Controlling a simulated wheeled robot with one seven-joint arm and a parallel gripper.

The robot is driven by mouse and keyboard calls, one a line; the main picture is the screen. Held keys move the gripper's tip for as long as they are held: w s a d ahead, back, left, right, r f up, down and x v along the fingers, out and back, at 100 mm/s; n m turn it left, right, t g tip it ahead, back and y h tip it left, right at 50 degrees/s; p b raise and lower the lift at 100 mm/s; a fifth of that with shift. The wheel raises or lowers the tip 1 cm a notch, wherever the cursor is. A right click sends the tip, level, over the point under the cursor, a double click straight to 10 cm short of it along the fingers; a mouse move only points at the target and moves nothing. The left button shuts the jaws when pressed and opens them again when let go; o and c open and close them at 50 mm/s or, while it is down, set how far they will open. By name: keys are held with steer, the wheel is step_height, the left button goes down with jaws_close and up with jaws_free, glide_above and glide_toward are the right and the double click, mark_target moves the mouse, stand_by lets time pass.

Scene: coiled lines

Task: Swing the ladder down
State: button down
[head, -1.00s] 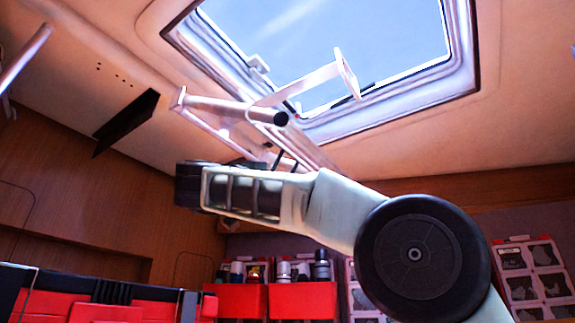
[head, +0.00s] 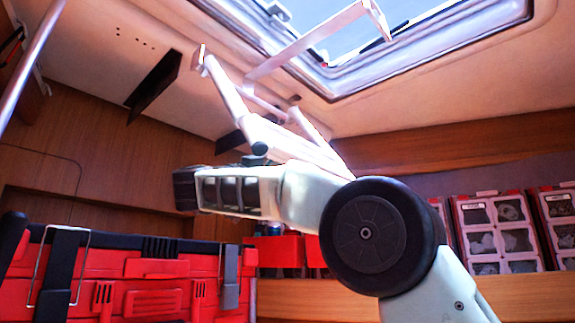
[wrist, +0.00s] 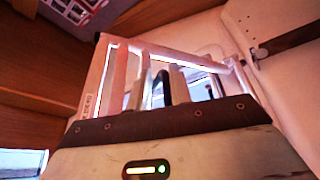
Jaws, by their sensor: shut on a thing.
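The ladder (head: 228,88) is a pale metal frame hanging below the open roof hatch, tilted, with its lower part reaching down behind my arm in the head view. It also shows in the wrist view (wrist: 105,82), where its rails and crosspieces fill the middle beyond my gripper's body. My gripper (wrist: 163,84) is shut on the ladder; its fingers are hard to tell from the ladder's bars. In the head view my arm hides the gripper and the exact place of the grip.
The hatch frame (head: 400,75) is at the upper right. A red and black case (head: 150,270) stands at lower left, below my arm. Red bins (head: 280,252) and picture-marked boxes (head: 497,235) line the back. A dark flap (head: 155,85) hangs from the ceiling.

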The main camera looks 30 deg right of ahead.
steer(key=shift+r, duration=0.5)
steer(key=c, duration=1.5)
jaws_free()
steer(key=shift+s+a, duration=0.15)
steer(key=shift+a, duration=0.1)
steer(key=shift+d+f, duration=0.1)
steer(key=shift+d, duration=0.15)
steer(key=shift+a+f, duration=0.1)
steer(key=b+v, duration=0.2)
steer(key=v, duration=1.5)
steer(key=shift+s+a, duration=0.1)
steer(key=shift+a, duration=0.1)
